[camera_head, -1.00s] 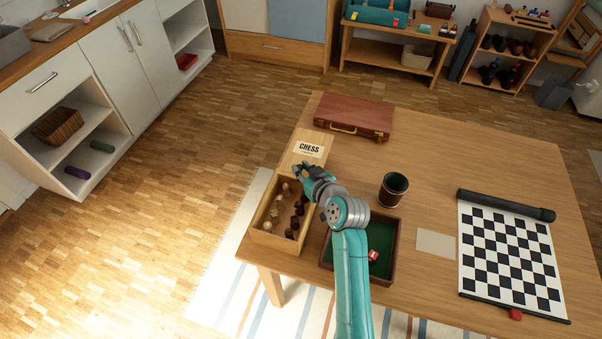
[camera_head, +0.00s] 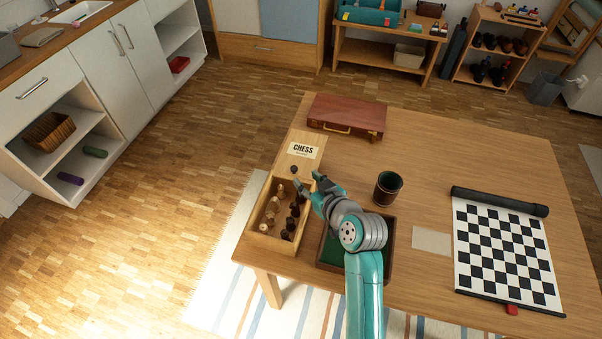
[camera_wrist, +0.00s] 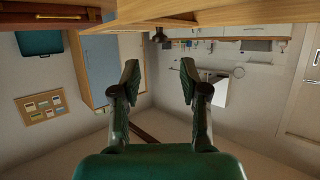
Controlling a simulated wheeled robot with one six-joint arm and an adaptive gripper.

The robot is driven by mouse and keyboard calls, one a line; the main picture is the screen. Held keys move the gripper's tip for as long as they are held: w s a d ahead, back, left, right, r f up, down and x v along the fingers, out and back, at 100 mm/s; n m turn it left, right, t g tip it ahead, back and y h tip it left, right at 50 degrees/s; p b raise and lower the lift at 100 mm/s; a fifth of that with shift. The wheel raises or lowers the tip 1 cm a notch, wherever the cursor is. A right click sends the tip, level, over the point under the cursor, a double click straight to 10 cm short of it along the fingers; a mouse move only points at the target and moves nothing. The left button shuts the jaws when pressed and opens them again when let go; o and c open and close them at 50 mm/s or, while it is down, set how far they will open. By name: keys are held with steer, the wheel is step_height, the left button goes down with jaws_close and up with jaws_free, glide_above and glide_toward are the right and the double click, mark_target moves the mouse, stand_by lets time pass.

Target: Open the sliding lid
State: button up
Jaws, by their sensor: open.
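The wooden chess box (camera_head: 252,222) stands near the table's left front corner. Its sliding lid (camera_head: 311,137), labelled CHESS, is slid toward the back, leaving the compartment uncovered with light and dark chess pieces (camera_head: 270,215) showing. A small dark knob (camera_head: 294,169) sits near the lid's front end. My gripper (camera_head: 308,181) is open and empty, just right of and in front of the knob, apart from it. In the wrist view my gripper (camera_wrist: 159,78) shows two spread fingers with nothing between them; a wooden surface crosses the top.
A dark tray with green lining (camera_head: 391,250) lies under my arm, right of the box. A dark cup (camera_head: 388,188) stands behind it. A reddish-brown case (camera_head: 346,113) lies behind the lid. A chessboard mat (camera_head: 500,250) and a pale card (camera_head: 432,241) lie to the right.

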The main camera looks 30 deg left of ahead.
steer(key=v, duration=0.5)
stand_by(0.5)
